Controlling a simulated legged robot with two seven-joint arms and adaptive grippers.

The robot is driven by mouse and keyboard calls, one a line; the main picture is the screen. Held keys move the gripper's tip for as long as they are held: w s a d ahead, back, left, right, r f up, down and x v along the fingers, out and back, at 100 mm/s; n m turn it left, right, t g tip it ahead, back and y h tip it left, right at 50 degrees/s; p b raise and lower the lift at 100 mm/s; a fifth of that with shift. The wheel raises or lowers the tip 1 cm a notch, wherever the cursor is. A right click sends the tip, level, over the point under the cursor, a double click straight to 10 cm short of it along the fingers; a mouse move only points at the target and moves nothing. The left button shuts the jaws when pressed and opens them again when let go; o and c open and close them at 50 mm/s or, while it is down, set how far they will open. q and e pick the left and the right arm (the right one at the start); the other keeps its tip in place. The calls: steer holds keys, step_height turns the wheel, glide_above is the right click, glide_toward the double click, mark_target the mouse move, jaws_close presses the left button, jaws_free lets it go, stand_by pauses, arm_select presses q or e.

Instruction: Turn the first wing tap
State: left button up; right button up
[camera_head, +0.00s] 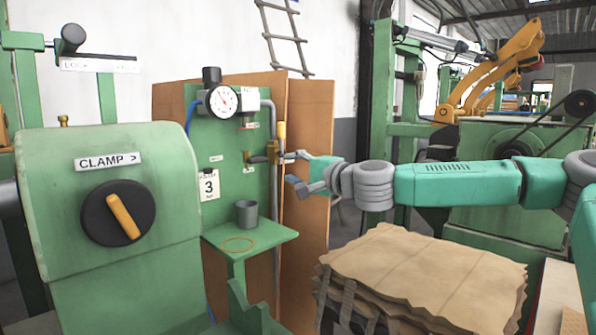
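A brass tap (271,151) sits on the pipe at the right edge of the green panel (230,145). A small brass fitting with a dark stem reaches left from it. I cannot make out its wings clearly at this size. My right gripper (288,168) comes in from the right at the tap's height. Its two grey fingers are apart, one above the other, with nothing visible between them. The upper fingertip is very close to the tap's right side; I cannot tell whether it touches. My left gripper is not in view.
The panel carries a pressure gauge (223,100), a card with a 3 (209,185) and a shelf (262,243) holding a grey cup (246,213). A green clamp housing (75,225) stands at left. A brown paper-topped stack (425,265) lies below my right arm.

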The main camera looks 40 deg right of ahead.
steer(key=shift+s+a, duration=0.1)
steer(key=shift+s, duration=0.85)
steer(key=shift+f, duration=0.1)
